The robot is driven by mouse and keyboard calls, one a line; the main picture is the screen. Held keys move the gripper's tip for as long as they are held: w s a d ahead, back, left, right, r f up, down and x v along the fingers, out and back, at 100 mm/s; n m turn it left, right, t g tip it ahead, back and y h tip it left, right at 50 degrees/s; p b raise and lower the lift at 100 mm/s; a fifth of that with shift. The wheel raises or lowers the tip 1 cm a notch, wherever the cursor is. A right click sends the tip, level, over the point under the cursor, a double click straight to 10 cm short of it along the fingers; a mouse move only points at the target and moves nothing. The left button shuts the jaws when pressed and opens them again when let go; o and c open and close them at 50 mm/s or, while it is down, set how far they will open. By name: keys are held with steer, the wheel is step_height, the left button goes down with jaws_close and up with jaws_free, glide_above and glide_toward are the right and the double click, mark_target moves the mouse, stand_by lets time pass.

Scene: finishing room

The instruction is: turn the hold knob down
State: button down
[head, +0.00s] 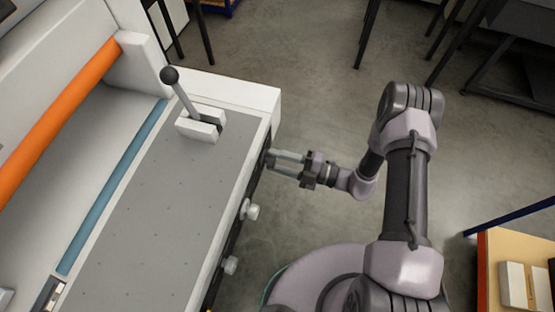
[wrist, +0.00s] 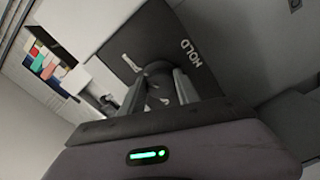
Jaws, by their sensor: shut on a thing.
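The hold knob (wrist: 157,69) is a dark round knob on a black plate marked HOLD in the wrist view. My gripper (wrist: 159,82) is shut on it, with one finger on each side. In the head view my gripper (head: 272,161) reaches from the right to the far end of the machine's dark side panel. There the fingers mostly hide the knob. The knob's pointer and exact setting cannot be made out.
Two pale knobs (head: 250,210) (head: 231,265) stick out nearer along the same panel. A lever with a black ball (head: 170,75) stands on the machine's grey top (head: 165,215). A wooden-topped table (head: 490,262) is at the lower right. Open floor lies beyond my arm.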

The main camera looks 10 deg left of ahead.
steer(key=shift+m, duration=0.5)
steer(key=c, duration=0.9)
jaws_free()
steer(key=shift+d, duration=0.1)
steer(key=d, duration=0.5)
steer(key=s+d+p, duration=0.1)
steer(key=d, duration=0.5)
steer(key=d+p, duration=0.1)
steer(key=d, duration=0.5)
steer(key=shift+s+d, duration=0.1)
steer(key=shift+s, duration=0.1)
